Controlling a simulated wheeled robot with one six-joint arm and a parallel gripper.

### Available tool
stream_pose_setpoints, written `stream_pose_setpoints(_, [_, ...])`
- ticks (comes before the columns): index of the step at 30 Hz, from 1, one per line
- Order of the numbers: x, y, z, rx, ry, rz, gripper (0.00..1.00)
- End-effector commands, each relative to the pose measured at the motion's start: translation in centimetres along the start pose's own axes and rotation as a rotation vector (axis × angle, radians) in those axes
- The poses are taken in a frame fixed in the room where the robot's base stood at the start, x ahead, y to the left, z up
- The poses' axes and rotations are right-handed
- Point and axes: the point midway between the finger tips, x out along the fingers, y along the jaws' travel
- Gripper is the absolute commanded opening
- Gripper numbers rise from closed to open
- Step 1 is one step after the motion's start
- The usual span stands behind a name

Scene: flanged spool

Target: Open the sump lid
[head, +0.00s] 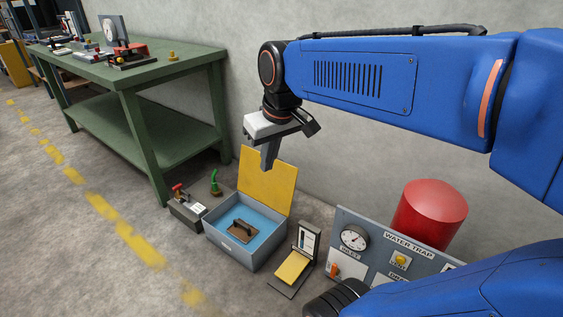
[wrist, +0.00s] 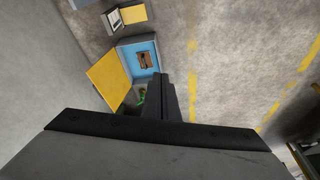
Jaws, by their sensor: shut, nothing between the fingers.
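A grey open-topped box (head: 232,251) stands on the floor in the head view. A yellow lid (head: 277,182) stands raised along its back edge, so the box is open. The lid also shows in the wrist view (wrist: 108,80). Inside is a blue surface (head: 228,223) with a brown plate with a dark handle (head: 242,231); the plate shows in the wrist view (wrist: 145,61).
A small grey unit with a red handle and green pipe (head: 200,203) sits left of the box. A yellow pedal device (head: 293,268) and a water trap panel (head: 390,250) stand right, with a red cylinder (head: 430,212) behind. A green workbench (head: 150,75) stands back left. Floor at front left is clear.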

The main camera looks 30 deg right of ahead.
Motion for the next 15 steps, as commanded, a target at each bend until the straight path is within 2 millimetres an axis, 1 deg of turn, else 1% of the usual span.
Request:
stream_pose_setpoints(1, [0.2, -0.3, 1.6, -0.001, 0.014, 0.004, 0.00])
stream_pose_setpoints(3, [0.7, -0.6, 3.4, 0.003, 0.033, 0.009, 0.00])
stream_pose_setpoints(6, [1.3, -0.8, 5.4, 0.007, 0.052, 0.015, 0.00])
stream_pose_setpoints(9, [1.8, -1.0, 6.9, 0.010, 0.067, 0.018, 0.00])
stream_pose_setpoints(15, [2.7, -1.2, 9.2, 0.015, 0.091, 0.023, 0.00])
